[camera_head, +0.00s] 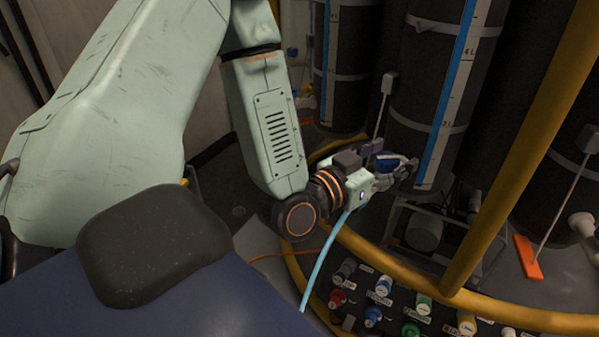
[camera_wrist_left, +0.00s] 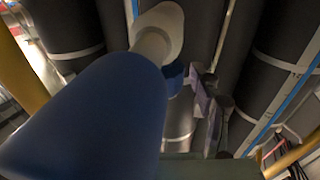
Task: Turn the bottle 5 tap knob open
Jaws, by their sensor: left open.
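My left gripper (camera_head: 396,161) reaches in front of a tall black bottle (camera_head: 413,82) with a blue level strip. Its fingers are open, with a small blue part (camera_head: 386,162) between or just behind them. In the left wrist view a large blue knob-like body (camera_wrist_left: 95,120) with a pale grey stem (camera_wrist_left: 152,44) fills the near left. Gripper fingers (camera_wrist_left: 205,95) show to its right, apart from it. I cannot tell whether the blue part is the bottle 5 tap knob, nor read a bottle number. My right gripper is out of view.
A yellow rail (camera_head: 515,150) and its lower hoop (camera_head: 385,265) curve around the bottles. Below is a panel with several coloured, labelled connectors (camera_head: 383,287). A cyan hose (camera_head: 322,262) hangs below my gripper. Another black bottle (camera_head: 345,70) stands to the left.

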